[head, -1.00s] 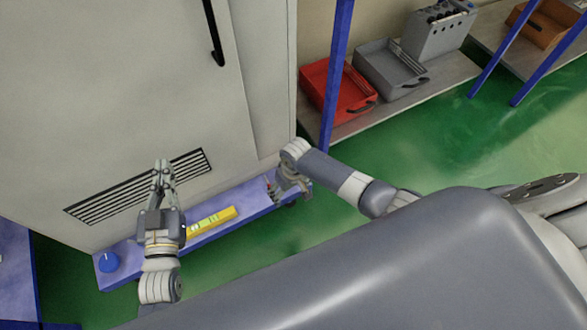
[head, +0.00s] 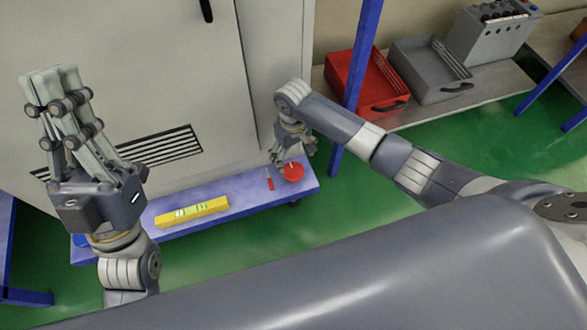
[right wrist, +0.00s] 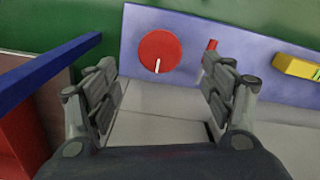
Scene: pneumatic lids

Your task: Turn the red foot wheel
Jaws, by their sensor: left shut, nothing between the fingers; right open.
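The red foot wheel (head: 293,172) sits near the right end of a blue plinth at the foot of a grey cabinet. It also shows in the right wrist view as a red disc (right wrist: 159,51) with a white mark. My right gripper (head: 290,160) is open and empty, just behind and beside the wheel in the head view. In the right wrist view the wheel lies beyond the gap between the open fingers (right wrist: 160,85), apart from them. My left gripper (head: 50,75) is shut and empty, raised at the left in front of the cabinet.
The blue plinth (head: 245,205) carries a yellow spirit level (head: 192,212) and a small red piece (head: 270,184) beside the wheel. The grey cabinet (head: 150,60) stands behind. A blue post (head: 357,85), red bin (head: 367,85) and grey bin (head: 430,68) are to the right. Green floor is clear in front.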

